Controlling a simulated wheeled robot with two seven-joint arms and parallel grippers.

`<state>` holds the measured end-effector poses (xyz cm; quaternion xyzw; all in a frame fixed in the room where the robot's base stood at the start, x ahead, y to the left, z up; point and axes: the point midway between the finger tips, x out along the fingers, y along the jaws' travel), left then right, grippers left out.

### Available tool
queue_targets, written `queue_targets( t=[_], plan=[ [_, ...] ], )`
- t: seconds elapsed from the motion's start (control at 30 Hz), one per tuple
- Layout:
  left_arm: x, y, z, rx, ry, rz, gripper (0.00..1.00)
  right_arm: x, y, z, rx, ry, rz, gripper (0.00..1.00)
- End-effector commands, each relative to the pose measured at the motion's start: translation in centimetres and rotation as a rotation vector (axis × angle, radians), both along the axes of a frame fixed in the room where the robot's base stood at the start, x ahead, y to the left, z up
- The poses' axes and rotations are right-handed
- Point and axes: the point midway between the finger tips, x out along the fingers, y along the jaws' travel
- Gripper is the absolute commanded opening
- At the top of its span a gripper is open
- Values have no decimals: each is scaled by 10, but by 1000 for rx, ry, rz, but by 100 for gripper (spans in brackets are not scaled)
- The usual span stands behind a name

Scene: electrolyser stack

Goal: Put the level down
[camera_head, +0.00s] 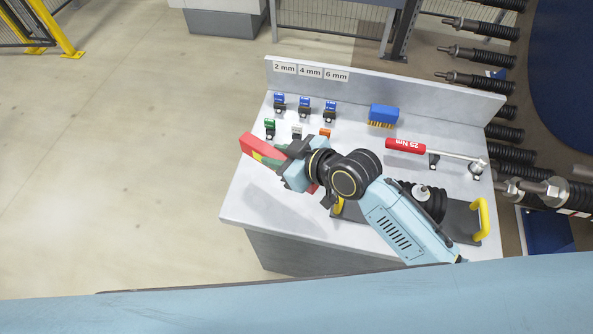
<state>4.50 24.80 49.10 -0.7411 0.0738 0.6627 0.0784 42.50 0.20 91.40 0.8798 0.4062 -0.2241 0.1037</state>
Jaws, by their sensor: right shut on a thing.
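The level (259,147) is a red bar with a yellow-green patch near its visible end. My right gripper (284,160) is shut on it, over the left part of the grey workbench (255,205). The level's left end sticks out past the fingers, tilted in the picture. A small red part shows on the other side of the gripper, and the middle is hidden by the gripper. I cannot tell whether the level touches the bench top. My left gripper is not in view.
Small blue-topped pieces (304,104) stand below the 2, 4 and 6 mm labels, with green, white and orange ones in front. A blue brush (383,115) and a red-handled 25 Nm torque wrench (406,146) lie right. A dark tray with yellow handles (484,219) is under my arm. The bench's front-left corner is clear.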

Motion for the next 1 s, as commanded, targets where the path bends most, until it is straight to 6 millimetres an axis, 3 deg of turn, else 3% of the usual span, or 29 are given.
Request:
queue_targets(
  t=[0.13, 0.37, 0.6, 0.93, 0.97, 1.0],
  plan=[
    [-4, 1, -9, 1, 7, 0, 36, -1, 0, -32, 0, 3, -2, 0],
    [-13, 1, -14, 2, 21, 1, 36, 0, 0, -51, 0, 0, -1, 0],
    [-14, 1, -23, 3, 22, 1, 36, 0, 0, -83, 1, 2, -2, 0],
    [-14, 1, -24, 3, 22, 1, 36, 0, 0, -85, 1, -1, -2, 0],
    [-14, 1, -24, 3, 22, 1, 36, -1, -1, -86, -2, 1, -2, 28],
    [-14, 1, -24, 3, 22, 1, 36, -1, -1, -86, -2, 1, -2, 34]
  ],
)
